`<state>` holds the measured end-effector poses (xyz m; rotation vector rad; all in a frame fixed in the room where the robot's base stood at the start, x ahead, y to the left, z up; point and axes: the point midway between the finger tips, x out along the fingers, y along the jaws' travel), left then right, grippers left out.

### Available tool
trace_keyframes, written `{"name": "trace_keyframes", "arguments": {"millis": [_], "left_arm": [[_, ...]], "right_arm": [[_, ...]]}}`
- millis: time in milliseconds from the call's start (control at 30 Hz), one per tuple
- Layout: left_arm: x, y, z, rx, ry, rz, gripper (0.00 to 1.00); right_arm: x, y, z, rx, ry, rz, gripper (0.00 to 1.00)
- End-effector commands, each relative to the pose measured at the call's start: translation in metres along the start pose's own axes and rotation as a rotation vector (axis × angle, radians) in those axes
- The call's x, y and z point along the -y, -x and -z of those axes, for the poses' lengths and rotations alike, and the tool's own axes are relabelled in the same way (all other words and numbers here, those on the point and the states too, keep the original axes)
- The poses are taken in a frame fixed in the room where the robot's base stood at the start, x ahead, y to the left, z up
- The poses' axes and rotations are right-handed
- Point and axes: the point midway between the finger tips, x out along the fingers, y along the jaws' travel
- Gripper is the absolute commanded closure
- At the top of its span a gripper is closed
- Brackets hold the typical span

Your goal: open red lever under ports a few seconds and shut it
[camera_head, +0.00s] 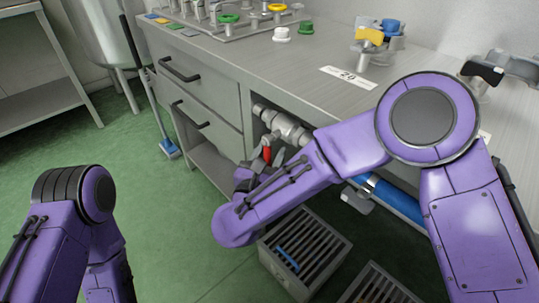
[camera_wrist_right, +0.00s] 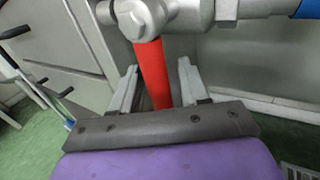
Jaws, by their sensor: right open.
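The red lever (camera_head: 267,154) hangs down from a grey metal valve (camera_head: 285,125) on the pipe under the bench top. In the right wrist view the red lever (camera_wrist_right: 152,75) points down from the valve body (camera_wrist_right: 145,18). My right gripper (camera_wrist_right: 157,70) is open, with one finger on each side of the lever and a visible gap at both. In the head view my right gripper (camera_head: 250,174) is partly hidden by my forearm. My left arm shows at the lower left, but its gripper is out of view.
The bench top (camera_head: 300,65) carries a tray of fittings, loose caps and a "20" label (camera_head: 348,77). Drawers (camera_head: 190,75) stand left of the pipe. A blue pipe section (camera_head: 395,200) runs right. A slatted crate (camera_head: 305,250) sits on the green floor below.

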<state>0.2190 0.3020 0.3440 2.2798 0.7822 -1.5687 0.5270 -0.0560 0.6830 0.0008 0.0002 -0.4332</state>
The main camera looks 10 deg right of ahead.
Motion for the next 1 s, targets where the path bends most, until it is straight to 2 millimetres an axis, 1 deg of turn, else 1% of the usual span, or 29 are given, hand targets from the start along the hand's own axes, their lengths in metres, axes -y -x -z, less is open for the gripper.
{"name": "trace_keyframes", "arguments": {"millis": [67,100,167,200,233,433,567,767,1000], "left_arm": [[0.000,0.000,0.000,0.000,0.000,0.000,0.64],[0.000,0.000,0.000,0.000,0.000,0.000,0.64],[0.000,0.000,0.000,0.000,0.000,0.000,0.64],[0.000,0.000,0.000,0.000,0.000,0.000,0.64],[0.000,0.000,0.000,0.000,0.000,0.000,0.64],[0.000,0.001,0.000,0.000,0.000,0.000,0.64],[0.001,0.005,0.002,0.000,0.000,0.000,0.64],[0.002,0.020,0.008,0.000,0.000,0.000,0.64],[0.004,0.044,0.018,0.000,0.000,0.000,0.64]], "right_arm": [[0.000,0.000,0.000,0.000,0.000,0.000,0.55],[0.000,0.000,0.000,0.000,0.000,0.000,0.62],[0.000,0.000,0.000,0.000,0.000,0.000,0.81],[0.000,0.000,0.000,0.000,0.000,0.000,0.94],[0.000,0.000,0.000,0.000,0.000,0.000,1.00],[0.001,0.001,0.000,-0.002,0.004,0.000,1.00],[0.002,0.001,-0.001,-0.014,0.024,0.000,1.00],[0.007,0.005,-0.004,-0.063,0.110,-0.001,1.00],[0.017,0.010,-0.006,-0.151,0.268,-0.001,1.00]]}}
